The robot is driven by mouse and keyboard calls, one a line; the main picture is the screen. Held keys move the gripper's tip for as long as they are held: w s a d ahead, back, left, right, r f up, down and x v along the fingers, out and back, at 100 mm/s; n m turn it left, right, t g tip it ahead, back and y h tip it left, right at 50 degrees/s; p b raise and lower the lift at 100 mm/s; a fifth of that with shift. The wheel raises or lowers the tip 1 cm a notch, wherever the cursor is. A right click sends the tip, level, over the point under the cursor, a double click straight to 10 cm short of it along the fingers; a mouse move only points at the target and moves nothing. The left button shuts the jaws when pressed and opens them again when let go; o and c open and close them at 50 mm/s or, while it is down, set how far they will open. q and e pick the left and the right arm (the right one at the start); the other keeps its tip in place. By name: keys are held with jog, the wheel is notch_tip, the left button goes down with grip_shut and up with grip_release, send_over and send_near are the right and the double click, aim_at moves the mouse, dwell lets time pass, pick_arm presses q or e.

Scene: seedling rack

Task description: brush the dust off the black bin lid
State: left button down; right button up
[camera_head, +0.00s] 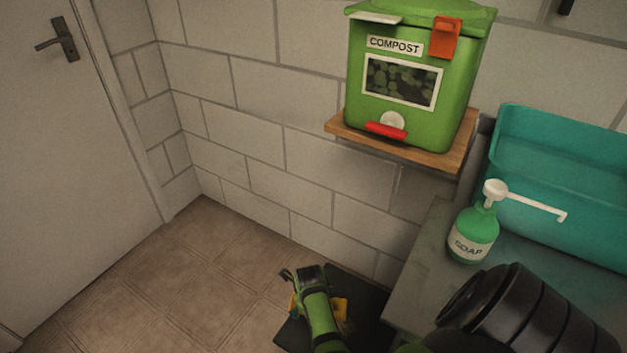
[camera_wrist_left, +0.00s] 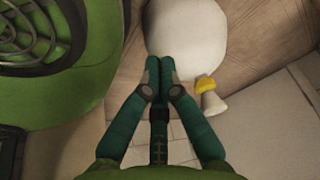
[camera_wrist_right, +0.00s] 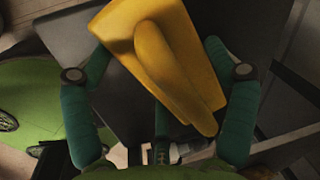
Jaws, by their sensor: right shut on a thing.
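A flat dark panel, apparently the black bin lid (camera_head: 368,312), lies low at the bottom of the head view, partly hidden by my right arm. It also shows as a dark surface in the right wrist view (camera_wrist_right: 245,30). My right gripper (camera_wrist_right: 160,70) is shut on a yellow brush-like thing (camera_wrist_right: 165,60), which is over the dark surface. Whether it touches cannot be told. A bit of yellow shows beside my arm in the head view (camera_head: 341,307). No dust can be made out. My left gripper (camera_wrist_left: 160,65) is shut and empty, outside the head view.
A green compost bin (camera_head: 395,125) stands on a wooden wall shelf (camera_head: 440,157). A soap bottle (camera_head: 472,230) and teal basin (camera_head: 560,215) are on the grey counter (camera_head: 415,275) at right. Tiled floor (camera_head: 190,270) is clear at left. A white rounded thing (camera_wrist_left: 190,35) is beyond my left fingertips.

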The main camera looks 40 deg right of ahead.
pick_arm(q)
jog(key=shift+s+d, duration=0.15)
jog(key=shift+s, duration=0.05)
jog(key=shift+s+d+f, duration=0.1)
jog(key=shift+s+f, duration=0.15)
jog(key=shift+s, duration=0.25)
pick_arm(e)
jog(key=shift+f, duration=0.1)
pick_arm(q)
jog(key=shift+w+f, duration=0.15)
pick_arm(e)
jog(key=shift+f, duration=0.25)
pick_arm(q)
jog(key=shift+f+b, duration=0.45)
jog(key=shift+b, duration=0.25)
pick_arm(e)
jog(key=shift+f, duration=0.65)
pick_arm(q)
jog(key=shift+r, duration=0.1)
